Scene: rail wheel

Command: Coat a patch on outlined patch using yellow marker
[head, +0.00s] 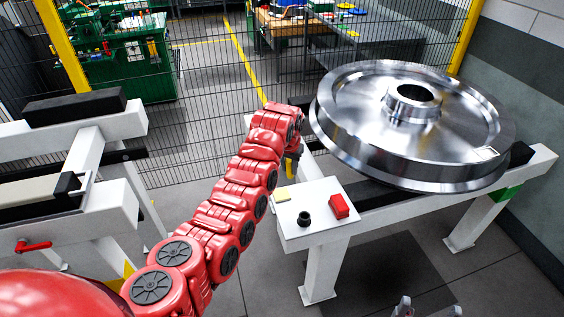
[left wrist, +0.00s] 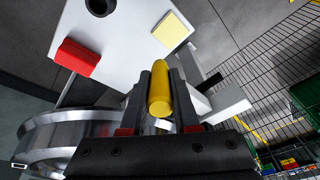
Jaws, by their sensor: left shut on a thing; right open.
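The steel rail wheel (head: 350,120) lies flat on a white stand. A small white-outlined patch (head: 486,153) shows on its right front rim; a similar small outline (left wrist: 18,166) shows at the lower left of the left wrist view. My left gripper (head: 293,158) is at the wheel's left side, above the small white shelf, partly hidden by its arm. It is shut on the yellow marker (left wrist: 160,92), which sticks out between the fingers, apart from the patch. My right gripper (head: 428,307) is open and empty at the bottom edge, with only its fingertips in view.
The white shelf (head: 318,232) holds a black round holder (head: 304,219), a red block (head: 339,206) and a yellow pad (head: 282,195). A wire fence stands behind the wheel. A second white stand (head: 105,135) is at left. Floor in front of the wheel is clear.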

